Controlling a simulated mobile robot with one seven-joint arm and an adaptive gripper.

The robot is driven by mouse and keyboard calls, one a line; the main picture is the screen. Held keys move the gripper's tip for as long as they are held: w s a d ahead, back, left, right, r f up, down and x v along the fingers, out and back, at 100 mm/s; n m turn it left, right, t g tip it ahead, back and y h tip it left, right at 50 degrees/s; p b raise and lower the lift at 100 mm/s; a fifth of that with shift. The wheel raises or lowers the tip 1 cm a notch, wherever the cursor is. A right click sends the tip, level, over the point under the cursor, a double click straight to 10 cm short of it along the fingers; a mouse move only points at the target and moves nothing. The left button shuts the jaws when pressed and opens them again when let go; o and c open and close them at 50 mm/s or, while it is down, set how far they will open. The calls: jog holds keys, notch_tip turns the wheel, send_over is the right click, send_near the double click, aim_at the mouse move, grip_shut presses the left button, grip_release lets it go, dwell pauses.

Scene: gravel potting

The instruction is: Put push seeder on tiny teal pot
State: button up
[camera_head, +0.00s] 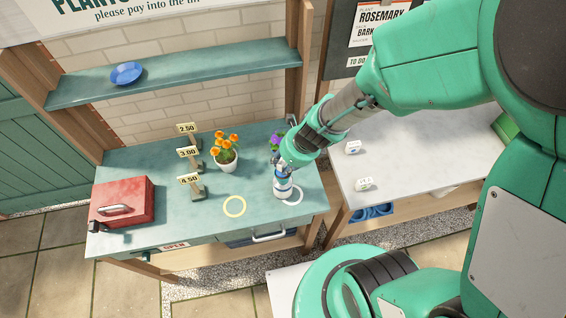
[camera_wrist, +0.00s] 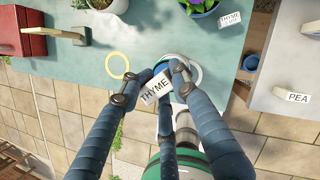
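My gripper (camera_head: 283,172) is low over the front right of the teal bench (camera_head: 140,170). Its fingers also show in the wrist view (camera_wrist: 157,85), closed in around a small white and blue item (camera_head: 283,186) with a label reading THYME (camera_wrist: 156,88). The fingers hide much of this item. It is at a white ring (camera_head: 297,196) on the bench; I cannot tell whether it touches the bench. I cannot clearly make out a push seeder or a tiny teal pot. A blue container (camera_head: 372,212) sits on the shelf under the pale table.
A yellow ring (camera_head: 234,206), a red box (camera_head: 122,202), price signs (camera_head: 190,184) and an orange-flowered pot (camera_head: 226,160) stand on the bench. Purple flowers (camera_head: 276,140) are behind my gripper. The pale table (camera_head: 430,150) at right bears a PEA label (camera_wrist: 297,97). A blue dish (camera_head: 126,73) is on the shelf.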

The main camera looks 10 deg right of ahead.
jog(key=o, duration=0.5)
jog(key=shift+c, duration=0.2)
jog(key=shift+r, duration=0.1)
jog(key=shift+r+p, duration=0.3)
jog(key=shift+r, duration=0.2)
jog(key=p+v, duration=0.3)
jog(key=v, duration=0.8)
jog(key=shift+s+p, duration=0.2)
jog(key=shift+p, duration=0.15)
jog(key=shift+d, duration=0.15)
jog(key=s+d+r+n+t+h, duration=0.1)
jog(key=s+d+r+n, duration=0.1)
jog(key=r+n, duration=0.6)
jog(key=s+d+r+n+h, duration=0.1)
jog(key=s+r+n, duration=0.3)
jog(key=r+n, duration=0.5)
jog(key=s+d+r+n+t, duration=0.1)
jog(key=s+d+r+n, duration=0.3)
jog(key=r+n, duration=0.5)
jog(key=shift+n+t+h, duration=0.3)
jog(key=shift+h, duration=0.1)
